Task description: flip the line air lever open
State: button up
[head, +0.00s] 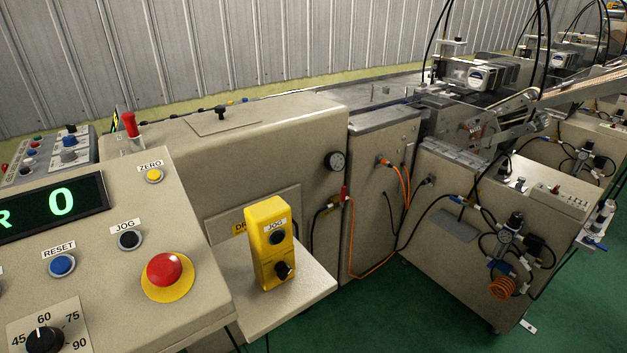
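No label for the line air lever is readable. A small blue handle (597,244) sits on silver air fittings (604,214) at the far right, on the end of the right machine cabinet (480,262). It may be the lever; at this size I cannot tell whether it is open or closed. A red-topped lever (130,125) stands upright behind the control panel at the left. My gripper is not in view.
A control panel (205,270) with a red stop button (164,270) fills the near left. A yellow jog box (267,245) stands on a ledge. Orange hose (355,240) and black cables hang along the cabinets. Green floor (400,320) is clear at the front right.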

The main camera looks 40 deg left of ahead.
aim_at(343, 196)
jog(key=i+j+u, duration=0.15)
jog(key=i+u, duration=0.25)
jog(key=i+j+u, duration=0.1)
jog(key=i+u, duration=0.55)
jog(key=u, duration=0.15)
jog(key=i+l+u, duration=0.2)
jog(key=i+u, duration=0.2)
